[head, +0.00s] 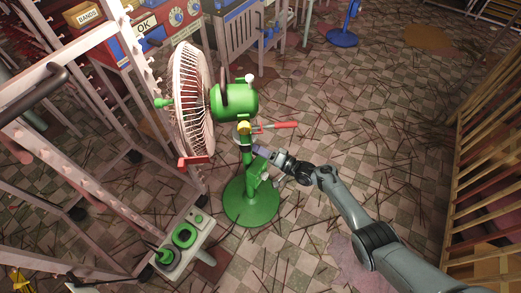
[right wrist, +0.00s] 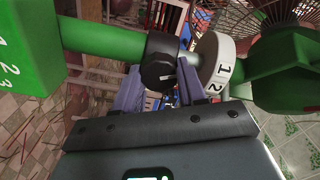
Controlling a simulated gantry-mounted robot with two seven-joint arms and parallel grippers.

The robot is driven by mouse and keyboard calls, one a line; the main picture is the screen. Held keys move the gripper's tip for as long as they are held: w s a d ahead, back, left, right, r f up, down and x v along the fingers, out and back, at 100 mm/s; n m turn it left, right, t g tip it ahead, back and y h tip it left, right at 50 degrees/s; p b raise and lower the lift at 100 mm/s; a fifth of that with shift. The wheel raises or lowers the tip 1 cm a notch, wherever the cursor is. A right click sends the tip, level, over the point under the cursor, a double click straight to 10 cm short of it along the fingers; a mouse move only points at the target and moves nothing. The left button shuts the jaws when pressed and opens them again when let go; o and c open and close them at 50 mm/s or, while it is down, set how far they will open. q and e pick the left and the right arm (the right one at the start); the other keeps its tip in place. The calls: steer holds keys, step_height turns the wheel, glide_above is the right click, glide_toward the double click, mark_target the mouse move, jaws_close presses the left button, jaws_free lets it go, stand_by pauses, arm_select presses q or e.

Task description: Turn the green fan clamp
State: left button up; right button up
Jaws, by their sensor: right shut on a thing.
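The green fan stands upright on a round green base (head: 251,203), with a green motor (head: 236,102) and a white cage (head: 190,100) facing left. A dark clamp (right wrist: 160,62) with a black knob sits around the green pole in the right wrist view, beside a white ring (right wrist: 221,62) marked 1 and 2. My right gripper (head: 258,150) reaches the pole from the right, below the motor. Its fingers (right wrist: 160,90) are on either side of the black knob and shut on it. The fingers partly hide the knob. My left gripper is not in view.
A red-handled lever (head: 285,125) sticks out right of the pole. A grey control box (head: 185,243) with green parts lies on the floor at lower left. A metal rack (head: 60,150) stands left, a wooden slatted rack (head: 490,160) right. Thin sticks litter the tiled floor.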

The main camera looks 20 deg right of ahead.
steer(key=m, duration=0.4)
stand_by(0.5)
steer(key=o, duration=1.1)
steer(key=shift+w, duration=0.1)
steer(key=shift+c, duration=0.2)
steer(key=shift+p, duration=0.3)
